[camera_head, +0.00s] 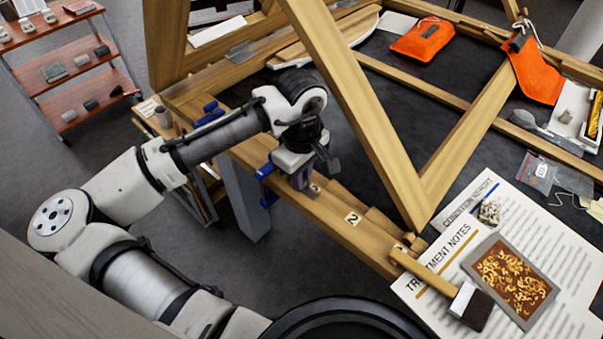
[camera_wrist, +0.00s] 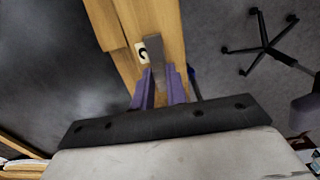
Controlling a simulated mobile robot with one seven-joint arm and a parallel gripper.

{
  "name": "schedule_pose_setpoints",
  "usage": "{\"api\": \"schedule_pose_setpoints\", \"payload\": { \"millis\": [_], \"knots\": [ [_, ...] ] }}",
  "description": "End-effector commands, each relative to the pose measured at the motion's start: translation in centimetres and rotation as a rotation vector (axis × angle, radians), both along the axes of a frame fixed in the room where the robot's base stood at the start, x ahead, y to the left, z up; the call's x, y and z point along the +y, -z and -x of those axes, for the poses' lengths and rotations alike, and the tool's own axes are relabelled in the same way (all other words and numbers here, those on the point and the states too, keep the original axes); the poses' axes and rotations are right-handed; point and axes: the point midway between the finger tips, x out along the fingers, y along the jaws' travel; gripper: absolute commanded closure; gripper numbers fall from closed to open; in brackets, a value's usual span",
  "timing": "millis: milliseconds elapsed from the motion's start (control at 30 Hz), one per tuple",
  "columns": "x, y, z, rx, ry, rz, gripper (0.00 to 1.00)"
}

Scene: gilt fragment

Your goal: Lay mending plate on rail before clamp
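My gripper (camera_head: 301,182) is low over the front wooden rail (camera_head: 345,218), by a number label. In the wrist view its purple fingers (camera_wrist: 160,90) close from both sides on a narrow grey metal strip, which looks like the mending plate (camera_wrist: 154,52). The strip points ahead along the rail (camera_wrist: 165,22), beside the label marked 3. I cannot tell whether it touches the wood. A blue clamp (camera_head: 266,171) sits at the rail's outer edge, just left of my gripper. Part of something blue also shows right of the fingers (camera_wrist: 192,77).
Wooden beams (camera_head: 335,85) slope up close to the right of my arm. Another grey plate (camera_head: 240,53) lies on the far left rail. A hammer (camera_head: 440,287) and treatment notes (camera_head: 415,285) lie at the right. An orange pouch (camera_head: 422,40) lies at the back.

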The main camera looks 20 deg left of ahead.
Motion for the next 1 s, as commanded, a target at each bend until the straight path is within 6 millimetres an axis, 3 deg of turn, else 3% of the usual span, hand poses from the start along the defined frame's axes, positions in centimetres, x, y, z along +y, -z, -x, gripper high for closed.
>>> {"api": "schedule_pose_setpoints", "payload": {
  "millis": [33, 167, 567, 1000],
  "knots": [
    [0.0, 0.0, 0.0, 0.0, 0.0, 0.0, 0.8],
    [0.0, 0.0, 0.0, 0.0, 0.0, 0.0, 0.65],
    [0.0, -0.9, -0.1, -0.003, 0.0, -0.002, 0.65],
    [0.0, -9.6, -0.1, -0.003, 0.001, -0.001, 0.65]
  ]
}}
